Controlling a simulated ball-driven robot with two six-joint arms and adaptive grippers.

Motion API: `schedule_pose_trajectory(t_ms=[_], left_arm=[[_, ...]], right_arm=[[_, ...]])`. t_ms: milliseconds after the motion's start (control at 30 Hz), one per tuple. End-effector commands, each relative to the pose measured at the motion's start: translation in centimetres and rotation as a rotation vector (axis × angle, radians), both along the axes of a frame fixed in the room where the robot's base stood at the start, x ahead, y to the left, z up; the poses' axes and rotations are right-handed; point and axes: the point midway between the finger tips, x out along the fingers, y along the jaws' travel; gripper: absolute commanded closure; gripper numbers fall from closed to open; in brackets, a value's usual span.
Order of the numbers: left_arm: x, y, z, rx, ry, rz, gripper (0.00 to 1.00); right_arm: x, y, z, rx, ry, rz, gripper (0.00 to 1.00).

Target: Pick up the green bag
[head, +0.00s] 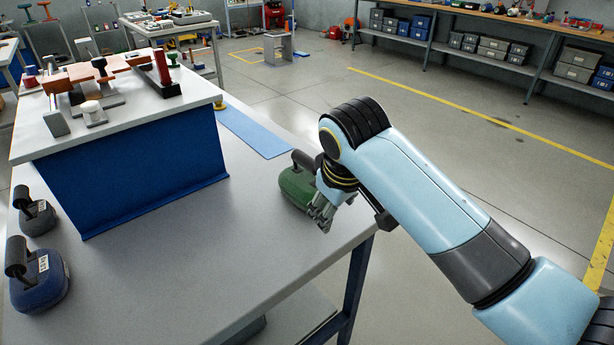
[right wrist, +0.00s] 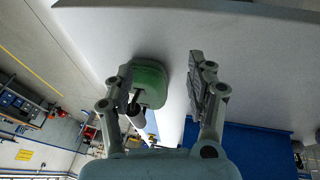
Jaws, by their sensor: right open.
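The green bag (head: 296,187) sits on the grey table near its right edge, with a dark handle on top. My right gripper (head: 322,212) is at the bag's right front side in the head view and hides part of it. In the right wrist view the green bag (right wrist: 150,86) lies beyond the left finger, which overlaps its edge. The right gripper (right wrist: 165,85) is open, its fingers wide apart, with nothing held between them. I cannot tell whether a finger touches the bag. My left gripper is not in view.
A blue bag (head: 42,285) and a grey bag (head: 38,215) stand at the table's left. A raised blue stand (head: 140,165) with a white top fills the middle left. A blue mat (head: 250,132) lies behind the bag. The table front (head: 200,290) is clear.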

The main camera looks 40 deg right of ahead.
Motion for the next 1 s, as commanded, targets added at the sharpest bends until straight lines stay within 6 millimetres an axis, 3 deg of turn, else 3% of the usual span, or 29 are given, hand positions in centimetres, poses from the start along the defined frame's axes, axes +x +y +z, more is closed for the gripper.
schedule_pose_trajectory(t_ms=[33, 300, 467, 567, 800, 1000], left_arm=[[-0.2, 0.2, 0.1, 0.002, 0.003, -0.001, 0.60], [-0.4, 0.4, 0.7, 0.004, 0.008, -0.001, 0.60], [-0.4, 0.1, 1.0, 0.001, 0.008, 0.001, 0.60], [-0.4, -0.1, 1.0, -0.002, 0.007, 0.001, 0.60], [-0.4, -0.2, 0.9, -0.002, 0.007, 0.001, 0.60], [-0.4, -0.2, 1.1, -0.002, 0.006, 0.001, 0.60]], right_arm=[[1.7, -0.2, 0.8, -0.007, -0.005, -0.001, 0.44], [9.5, -1.5, 5.7, -0.052, -0.008, -0.007, 0.44], [12.7, -2.0, 8.3, -0.069, -0.005, -0.010, 0.44], [13.5, -2.4, 8.0, -0.074, -0.001, -0.010, 0.44], [14.7, -3.4, 4.5, -0.075, -0.001, -0.010, 0.44], [15.1, -3.8, 3.0, -0.075, -0.002, -0.011, 0.44]])
